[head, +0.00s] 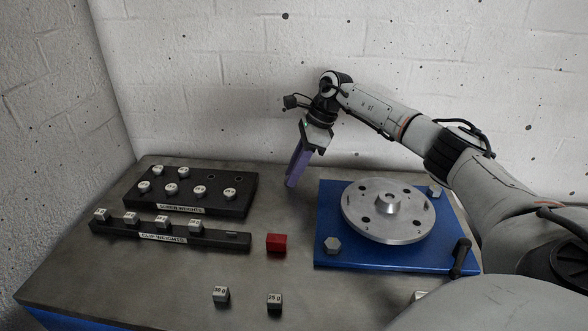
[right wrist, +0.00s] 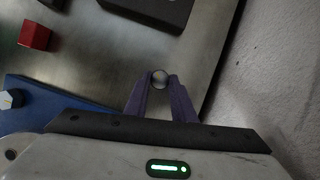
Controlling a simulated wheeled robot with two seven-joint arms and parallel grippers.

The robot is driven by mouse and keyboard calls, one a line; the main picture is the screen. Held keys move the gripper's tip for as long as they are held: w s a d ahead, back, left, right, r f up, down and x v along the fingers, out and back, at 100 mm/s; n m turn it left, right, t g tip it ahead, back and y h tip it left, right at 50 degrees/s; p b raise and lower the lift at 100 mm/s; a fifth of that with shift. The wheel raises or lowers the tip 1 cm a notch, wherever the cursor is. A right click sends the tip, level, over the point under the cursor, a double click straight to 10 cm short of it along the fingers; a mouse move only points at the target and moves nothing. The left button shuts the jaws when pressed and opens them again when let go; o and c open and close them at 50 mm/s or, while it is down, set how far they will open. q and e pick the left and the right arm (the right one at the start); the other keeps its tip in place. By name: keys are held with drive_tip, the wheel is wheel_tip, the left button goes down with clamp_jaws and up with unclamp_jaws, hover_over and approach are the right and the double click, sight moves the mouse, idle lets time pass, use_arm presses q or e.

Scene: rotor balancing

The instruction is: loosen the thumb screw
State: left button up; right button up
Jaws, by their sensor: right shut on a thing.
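My right gripper (head: 291,184) has purple fingers and hangs over the back of the table, left of the blue base (head: 340,262). In the right wrist view it is shut on a small round metal piece (right wrist: 160,78) between the fingertips. I cannot tell whether this piece is the thumb screw. The piece is hidden in the head view. A silver rotor disc (head: 405,226) with a raised hub (head: 389,203) and several holes lies flat on the base. My left gripper is not in view.
Two black racks, the screw weights (head: 234,204) and the clip weights (head: 210,237), stand at left. A red block (head: 276,242) sits beside the base. Two small cubes (head: 221,294) (head: 274,301) stand in front. A dark handle (head: 461,257) rises at the base's right edge. Walls close off the back and left.

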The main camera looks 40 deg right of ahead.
drive_tip(key=shift+d+n, duration=0.1)
drive_tip(key=shift+n, duration=0.4)
drive_tip(key=o, duration=1.1)
drive_tip(key=shift+c, duration=0.2)
drive_tip(key=shift+r, duration=0.1)
drive_tip(key=v, duration=1)
